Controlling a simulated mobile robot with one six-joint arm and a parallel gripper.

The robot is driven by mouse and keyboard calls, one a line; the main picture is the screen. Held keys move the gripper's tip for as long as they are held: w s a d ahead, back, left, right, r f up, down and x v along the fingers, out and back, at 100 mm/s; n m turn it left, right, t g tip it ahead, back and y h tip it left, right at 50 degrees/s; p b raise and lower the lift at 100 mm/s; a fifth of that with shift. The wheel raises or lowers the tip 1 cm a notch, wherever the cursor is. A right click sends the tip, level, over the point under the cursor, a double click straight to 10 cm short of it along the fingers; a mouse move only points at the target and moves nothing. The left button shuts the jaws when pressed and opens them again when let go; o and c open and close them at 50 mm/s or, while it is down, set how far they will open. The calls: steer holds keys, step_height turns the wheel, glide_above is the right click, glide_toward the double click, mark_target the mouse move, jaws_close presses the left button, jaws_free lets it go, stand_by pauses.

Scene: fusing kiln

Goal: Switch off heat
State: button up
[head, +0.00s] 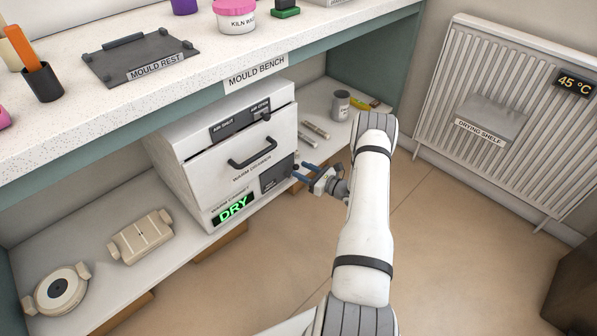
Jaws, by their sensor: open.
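A white box-shaped unit (187,170) labelled as a warm drawer stands on the shelf under the bench, with a dark handle (253,153) across its front. Its display (233,207) glows green with "DRY". A dark control panel (276,174) is at the lower right of its front; its markings and any switch are too small to read. A dark strip (240,118) at the top carries air labels and a small knob (266,117). My gripper (299,173) is open with blue fingers, just right of the dark panel. I cannot tell whether it touches.
The mould bench (60,150) overhangs the unit, with a mould rest (140,60) on top. Two pale moulds (141,237) (62,290) lie on the shelf at left. A can (340,104) stands behind my arm. A radiator (480,90) with a drying shelf (490,118) reads 45 °C.

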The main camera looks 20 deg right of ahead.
steer(key=shift+x, duration=0.85)
steer(key=shift+c, duration=0.6)
steer(key=c, duration=0.8)
steer(key=shift+r, duration=0.1)
steer(key=shift+c, duration=0.3)
